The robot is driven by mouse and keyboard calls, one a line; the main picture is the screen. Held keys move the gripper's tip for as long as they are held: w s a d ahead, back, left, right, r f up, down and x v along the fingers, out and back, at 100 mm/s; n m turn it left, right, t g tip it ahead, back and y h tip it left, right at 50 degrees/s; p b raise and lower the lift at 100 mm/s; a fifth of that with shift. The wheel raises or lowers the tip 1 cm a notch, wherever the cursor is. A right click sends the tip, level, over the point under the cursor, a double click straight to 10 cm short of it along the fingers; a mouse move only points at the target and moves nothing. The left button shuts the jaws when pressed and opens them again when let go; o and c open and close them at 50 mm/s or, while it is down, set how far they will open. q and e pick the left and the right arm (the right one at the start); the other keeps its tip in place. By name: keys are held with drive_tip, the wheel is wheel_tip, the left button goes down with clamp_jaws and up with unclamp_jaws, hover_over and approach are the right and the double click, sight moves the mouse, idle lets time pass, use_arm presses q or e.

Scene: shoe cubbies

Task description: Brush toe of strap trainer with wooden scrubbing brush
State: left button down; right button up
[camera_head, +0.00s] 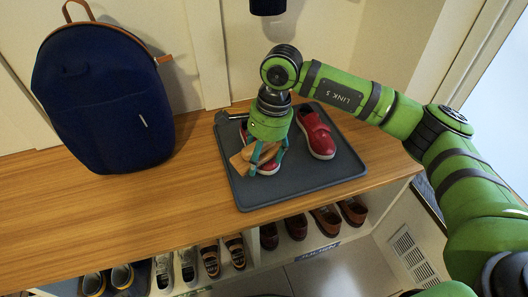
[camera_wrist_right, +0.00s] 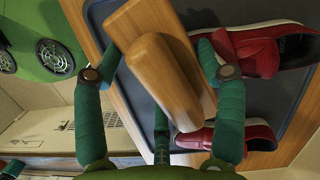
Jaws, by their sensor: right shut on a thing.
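The wooden scrubbing brush (camera_head: 241,160) is in my right gripper (camera_head: 265,163), above the front left part of the grey tray (camera_head: 310,190). In the right wrist view the brush (camera_wrist_right: 168,80) lies between the teal fingers of my right gripper (camera_wrist_right: 160,65). The other red trainer (camera_head: 317,135) stands to the right on the tray. Both trainers also show at the right of the wrist view.
A dark blue backpack (camera_head: 105,95) stands on the wooden bench top (camera_head: 130,205) at the left. Several pairs of shoes sit in cubbies below. The tray's front right is clear.

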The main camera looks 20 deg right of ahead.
drive_tip(key=shift+w+d+b, duration=0.15)
drive_tip(key=shift+d+b, duration=0.05)
drive_tip(key=shift+d, duration=0.95)
drive_tip(key=shift+w+d+b, duration=0.15)
drive_tip(key=shift+d, duration=0.95)
drive_tip(key=shift+s+a+f, duration=0.1)
drive_tip(key=shift+s+a, duration=0.1)
drive_tip(key=shift+a, duration=1.05)
drive_tip(key=shift+s+a+f, duration=0.1)
drive_tip(key=shift+s+a, duration=0.1)
drive_tip(key=shift+a, duration=1.05)
drive_tip(key=shift+w+d+r, duration=0.1)
drive_tip(key=shift+w+d, duration=0.05)
drive_tip(key=shift+d, duration=0.5)
drive_tip(key=shift+w+d+r, duration=0.1)
drive_tip(key=shift+d, duration=0.55)
drive_tip(key=r+p, duration=0.1)
drive_tip(key=r, duration=0.1)
drive_tip(key=r+p, duration=0.2)
drive_tip(key=r, duration=0.1)
drive_tip(key=r+p, duration=0.2)
drive_tip(key=r, duration=0.1)
drive_tip(key=shift+s+r, duration=0.1)
drive_tip(key=shift+s, duration=0.15)
